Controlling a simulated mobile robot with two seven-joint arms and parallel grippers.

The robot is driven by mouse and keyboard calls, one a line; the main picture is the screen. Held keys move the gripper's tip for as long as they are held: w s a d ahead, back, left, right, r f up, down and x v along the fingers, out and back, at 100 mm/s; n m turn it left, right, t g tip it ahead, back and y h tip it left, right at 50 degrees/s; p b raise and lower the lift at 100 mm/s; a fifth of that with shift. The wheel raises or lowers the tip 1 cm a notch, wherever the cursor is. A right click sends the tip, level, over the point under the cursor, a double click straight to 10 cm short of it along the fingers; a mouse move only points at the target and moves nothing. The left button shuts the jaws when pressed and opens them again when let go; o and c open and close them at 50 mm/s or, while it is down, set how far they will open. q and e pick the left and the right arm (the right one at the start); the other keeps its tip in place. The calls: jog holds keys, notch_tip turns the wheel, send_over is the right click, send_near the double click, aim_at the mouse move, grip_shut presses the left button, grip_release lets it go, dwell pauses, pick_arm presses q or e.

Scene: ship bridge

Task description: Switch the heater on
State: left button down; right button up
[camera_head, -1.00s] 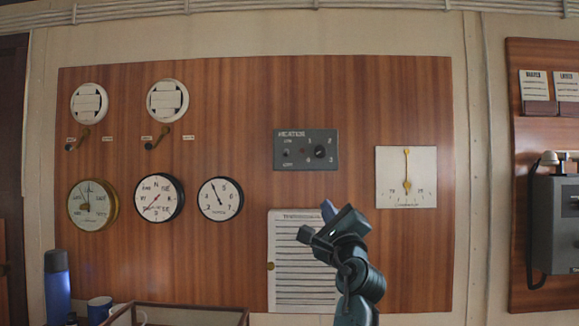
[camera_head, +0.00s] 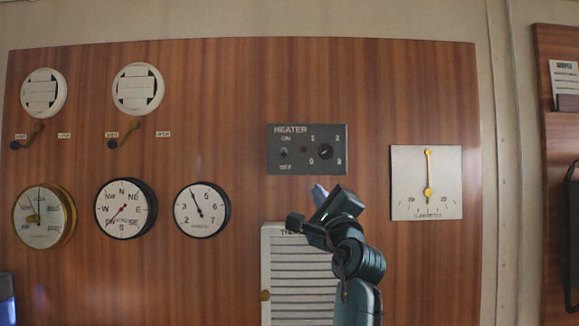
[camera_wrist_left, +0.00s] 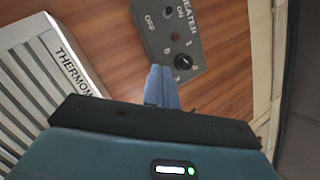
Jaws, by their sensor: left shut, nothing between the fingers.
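The grey heater panel (camera_head: 295,167) is mounted on the wooden wall board. At its left is a small toggle switch (camera_head: 284,152) between the ON and OFF labels; its tilt is too small to tell. A dark red lamp (camera_head: 304,150) sits in the middle and a black numbered knob (camera_head: 325,152) at the right. My left gripper (camera_head: 319,194) is shut and empty, with its blue fingertips just below the panel in the picture. In the left wrist view the fingertips (camera_wrist_left: 163,85) are near the knob (camera_wrist_left: 183,62) end of the panel (camera_wrist_left: 160,38). The right gripper is out of view.
A white thermometer louvre (camera_head: 285,285) is below the panel, partly behind my left arm. A clinometer (camera_head: 410,180) hangs to the right. Several round gauges, including a compass dial (camera_head: 125,208), and two small levers (camera_head: 125,133) are to the left.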

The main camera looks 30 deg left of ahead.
aim_at(284, 153)
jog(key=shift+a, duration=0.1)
pick_arm(q)
jog(key=shift+r, duration=0.1)
jog(key=p+x, duration=0.3)
jog(key=x, duration=0.7)
jog(key=shift+r, duration=0.15)
jog(key=shift+s+a+r+p, duration=0.45)
jog(key=shift+s+a+r, duration=0.05)
jog(key=shift+s+a, duration=0.2)
jog(key=shift+s+a+r, duration=0.3)
jog(key=shift+s+a, duration=0.05)
jog(key=shift+s, duration=0.05)
jog(key=shift+s+a, duration=0.1)
jog(key=shift+a, duration=0.05)
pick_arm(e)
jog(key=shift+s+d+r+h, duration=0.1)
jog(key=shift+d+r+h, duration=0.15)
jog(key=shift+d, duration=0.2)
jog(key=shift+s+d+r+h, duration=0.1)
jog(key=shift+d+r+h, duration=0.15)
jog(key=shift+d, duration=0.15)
pick_arm(q)
jog(key=shift+p, duration=0.3)
